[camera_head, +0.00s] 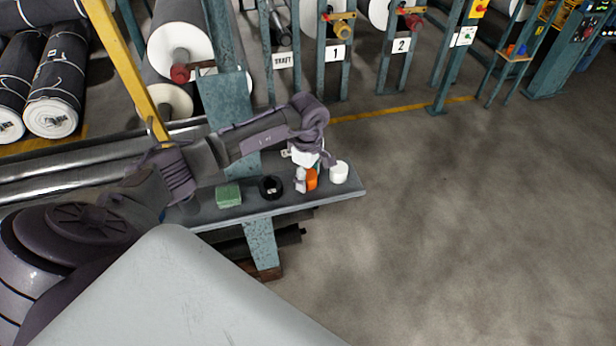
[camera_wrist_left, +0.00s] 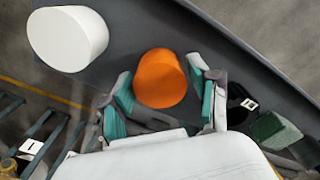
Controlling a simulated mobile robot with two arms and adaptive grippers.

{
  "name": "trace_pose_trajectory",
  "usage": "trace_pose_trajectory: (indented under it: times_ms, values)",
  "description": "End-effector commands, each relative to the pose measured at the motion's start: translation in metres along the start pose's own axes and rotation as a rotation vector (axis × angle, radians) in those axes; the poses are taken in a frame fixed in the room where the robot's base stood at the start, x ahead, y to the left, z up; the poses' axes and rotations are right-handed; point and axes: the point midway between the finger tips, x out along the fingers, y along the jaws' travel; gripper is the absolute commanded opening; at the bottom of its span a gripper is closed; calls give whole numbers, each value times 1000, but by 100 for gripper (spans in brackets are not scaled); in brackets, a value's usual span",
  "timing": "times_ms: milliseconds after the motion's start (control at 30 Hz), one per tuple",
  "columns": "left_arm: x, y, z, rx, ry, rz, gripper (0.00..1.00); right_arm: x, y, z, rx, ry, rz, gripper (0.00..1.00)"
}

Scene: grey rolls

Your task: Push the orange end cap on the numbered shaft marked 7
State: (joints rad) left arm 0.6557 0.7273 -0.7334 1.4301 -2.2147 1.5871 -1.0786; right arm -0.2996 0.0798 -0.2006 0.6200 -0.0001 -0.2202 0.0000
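The orange end cap (camera_head: 312,180) stands on a narrow grey shelf (camera_head: 347,190) and shows whole in the left wrist view (camera_wrist_left: 161,79). My left gripper (camera_head: 306,182) reaches down over it from the left. In the left wrist view its green-padded fingers (camera_wrist_left: 164,92) are apart, one on each side of the cap. Small gaps seem to show beside the cap, so I see no firm grip. My right gripper is in neither view. No shaft marked 7 is visible; the readable signs are SHAFT (camera_head: 283,61), 1 (camera_head: 336,52) and 2 (camera_head: 401,45).
A white cylinder (camera_head: 340,171) stands close right of the orange cap. A black ring (camera_head: 271,183) and a green block (camera_head: 228,195) lie to its left. Stands with rolls (camera_head: 180,42) line the back. The floor (camera_head: 470,220) at right is clear.

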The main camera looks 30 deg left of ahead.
Motion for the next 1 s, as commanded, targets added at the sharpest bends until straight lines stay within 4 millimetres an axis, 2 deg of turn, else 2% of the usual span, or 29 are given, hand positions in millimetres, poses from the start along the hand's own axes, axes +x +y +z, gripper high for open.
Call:
trace_pose_trajectory:
  times_ms: [33, 167, 200, 567, 667, 800, 1000]
  values:
    - [0, 0, 0, 0, 0, 0, 47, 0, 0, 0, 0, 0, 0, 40]
    - [0, 0, 0, 0, 0, 0, 26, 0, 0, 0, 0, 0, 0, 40]
    - [0, 0, 0, 0, 0, 0, 24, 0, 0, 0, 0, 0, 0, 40]
    - [-6, 1, 0, 0, 0, 3, 24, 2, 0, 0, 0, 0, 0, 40]
    - [-15, 1, 0, 0, 1, 4, 24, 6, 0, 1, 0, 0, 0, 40]
    - [-39, 2, 0, 1, 0, 8, 24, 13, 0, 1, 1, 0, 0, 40]
    - [-65, -10, 43, 7, -2, 7, 24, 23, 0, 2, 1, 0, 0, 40]
